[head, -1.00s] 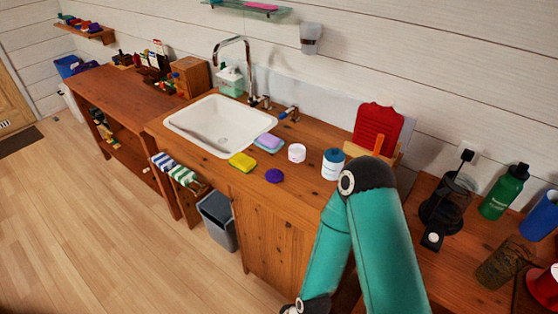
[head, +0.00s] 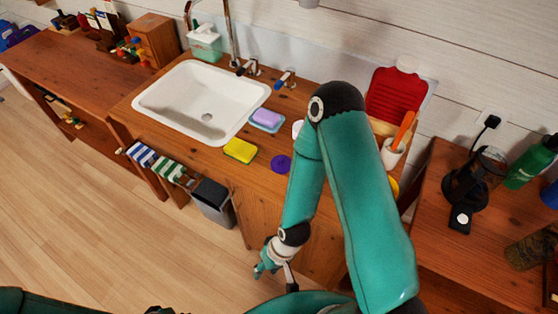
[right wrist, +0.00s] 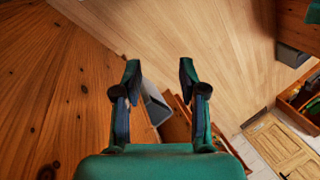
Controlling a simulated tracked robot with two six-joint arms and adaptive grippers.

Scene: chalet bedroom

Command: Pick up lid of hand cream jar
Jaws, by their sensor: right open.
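A purple round lid (head: 281,164) lies flat near the front edge of the wooden counter, right of the yellow sponge. A white jar (head: 297,129) stands behind it, mostly hidden by my right arm; I cannot read it. My right gripper (head: 262,268) hangs low in front of the counter, well below and apart from the lid. In the right wrist view, its fingers (right wrist: 158,78) are spread with nothing between them, over the floor beside the wood. The lid does not show in that view. My left gripper is not in view.
A yellow sponge (head: 240,150), a soap dish (head: 267,120) and the white sink (head: 153,101) are left of the lid. A grey bin (head: 212,203) stands below the counter. Open floor (head: 90,215) lies left.

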